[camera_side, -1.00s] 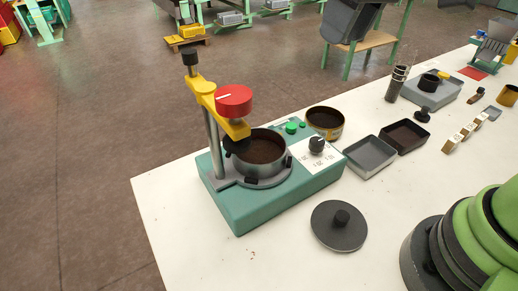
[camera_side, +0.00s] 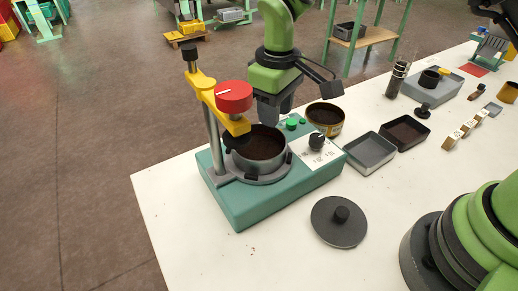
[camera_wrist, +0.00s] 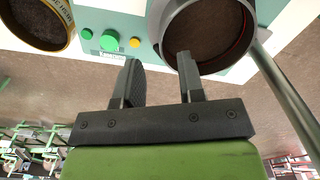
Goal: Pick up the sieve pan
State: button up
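A round grey pan (camera_side: 258,170) holding dark material sits on the teal machine (camera_side: 240,212), under the yellow clamp arm (camera_side: 203,92) with its red knob. A brass-coloured round pan (camera_side: 334,130), with lettering on its side, stands behind the machine and also holds dark material. I cannot tell for sure which is the sieve pan. My gripper (camera_side: 276,112) is just behind the grey pan, pointing down. In the wrist view my gripper (camera_wrist: 161,70) has its two fingers apart with nothing between them. The right finger overlaps the rim of the grey pan (camera_wrist: 246,45); contact cannot be told.
A dark lid (camera_side: 325,232) with a knob lies in front of the machine. Two rectangular trays, one grey (camera_side: 362,168) and one dark (camera_side: 403,147), stand to its right. A post (camera_side: 211,140) carries the clamp arm.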

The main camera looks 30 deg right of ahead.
aim_at(272, 140)
jog(key=f, duration=0.4)
jog(key=shift+a+f, duration=0.2)
jog(key=shift+a, duration=0.05)
grip_shut()
jog(key=shift+r, duration=0.15)
